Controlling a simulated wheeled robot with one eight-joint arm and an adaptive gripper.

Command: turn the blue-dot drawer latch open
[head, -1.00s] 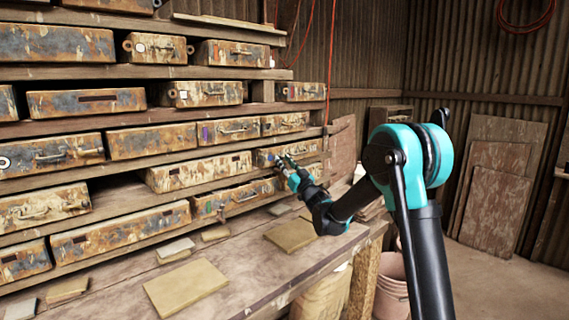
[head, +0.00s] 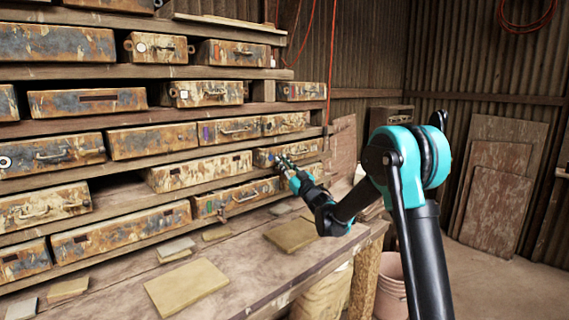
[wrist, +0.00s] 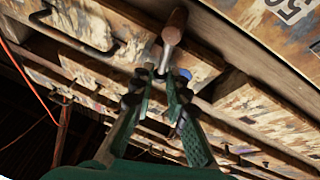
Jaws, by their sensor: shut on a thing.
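The blue dot (wrist: 185,74) shows in the wrist view on a worn, paint-flaked drawer front (wrist: 115,50). Beside the dot is the latch (wrist: 173,30), a rusty brown round grip on a paler metal shank. My gripper (wrist: 160,82) has green fingers, and their dark tips are closed on the latch's shank end, close to the drawer front. The tips hide part of the latch. In the head view my gripper (head: 281,161) is at the right end of the rack, against the drawer (head: 290,150); dot and latch are too small to make out there.
Wooden shelves with several worn drawers (head: 155,142) fill the left. A bench (head: 235,268) with loose flat tiles (head: 187,286) lies below my arm. A red cord (head: 331,60) hangs near the rack's right end. Open floor lies at the right.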

